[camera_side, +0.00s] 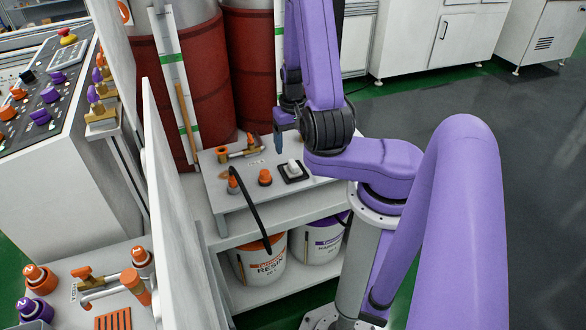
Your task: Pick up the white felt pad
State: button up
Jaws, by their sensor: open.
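My gripper (278,143) points down above the back of the white bench top, partly hidden by my purple arm. One bluish finger shows, and I see nothing held in it. A small white piece (293,166) sits on a black square base on the bench top, just below and right of my gripper. It is too small to tell whether it is the white felt pad. I see no other thing that is clearly a felt pad. My gripper appears apart from the white piece.
An orange knob (265,177), a brass valve (238,151) and a black hose (249,205) are on the bench top (224,196). Red drums (188,88) stand behind. A resin bucket (259,264) is on the shelf below. A white panel (172,215) rises at left.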

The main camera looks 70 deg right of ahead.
aim_at(294, 164)
jog(key=shift+f, duration=1.95)
jog(key=shift+d+f, duration=0.2)
jog(key=shift+f, duration=1.15)
jog(key=shift+d+f, duration=0.15)
jog(key=shift+f, duration=1.2)
jog(key=c, duration=1.1)
jog(key=shift+r, duration=0.15)
jog(key=shift+c, duration=0.2)
